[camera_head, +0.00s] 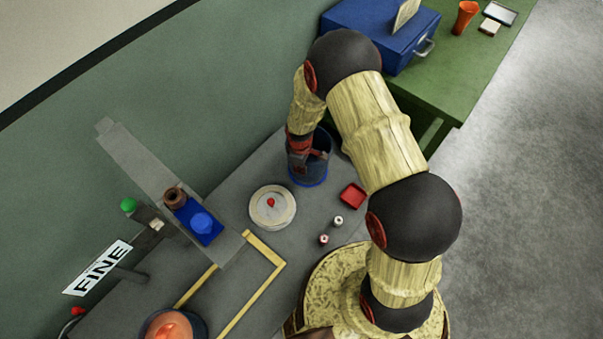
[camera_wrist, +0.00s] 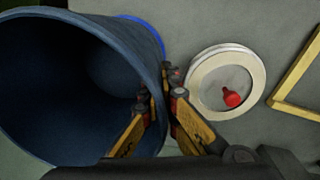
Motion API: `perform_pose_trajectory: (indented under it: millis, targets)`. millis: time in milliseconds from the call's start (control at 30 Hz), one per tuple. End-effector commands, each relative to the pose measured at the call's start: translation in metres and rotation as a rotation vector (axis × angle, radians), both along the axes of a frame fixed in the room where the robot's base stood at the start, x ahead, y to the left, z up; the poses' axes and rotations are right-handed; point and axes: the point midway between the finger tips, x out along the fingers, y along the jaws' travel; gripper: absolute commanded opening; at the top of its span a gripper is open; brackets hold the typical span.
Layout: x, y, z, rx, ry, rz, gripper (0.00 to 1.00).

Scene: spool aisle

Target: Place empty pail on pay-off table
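The empty dark blue pail (camera_head: 318,171) is at the far end of the grey pay-off table (camera_head: 229,196), its mouth facing up. In the wrist view the pail (camera_wrist: 85,85) fills the left side, and its inside is empty. My gripper (camera_head: 306,158) is at its rim. In the wrist view my gripper (camera_wrist: 166,92) has one finger inside the wall and one outside, closed on the rim. A bright blue arc (camera_wrist: 148,32) shows beside the pail at table level. My arm hides part of the pail; I cannot tell whether its base touches the table.
A white disc (camera_head: 272,207) with a red knob, a red tray (camera_head: 352,195) and two small spools (camera_head: 331,229) are near the pail. A yellow frame (camera_head: 262,285) lies nearer. A green bench (camera_head: 470,65) with a blue box (camera_head: 378,28) stands behind right.

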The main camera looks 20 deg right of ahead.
Motion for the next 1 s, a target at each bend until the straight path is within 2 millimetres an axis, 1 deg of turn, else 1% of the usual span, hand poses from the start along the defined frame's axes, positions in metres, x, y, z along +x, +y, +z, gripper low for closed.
perform_pose_trajectory:
  millis: [100,300,367,600,700,1000]
  targets:
    - [0.006,-0.001,-0.007,0.000,-0.001,-0.001,0.00]
    - [0.005,-0.001,-0.035,0.000,0.000,0.000,0.00]
    - [0.006,-0.001,-0.037,0.000,0.000,0.000,0.00]
    - [0.006,-0.001,-0.036,0.000,-0.001,0.000,0.00]
    - [0.006,-0.001,-0.039,0.000,-0.001,0.000,0.00]
    - [0.005,-0.001,-0.039,0.000,0.000,0.000,0.18]
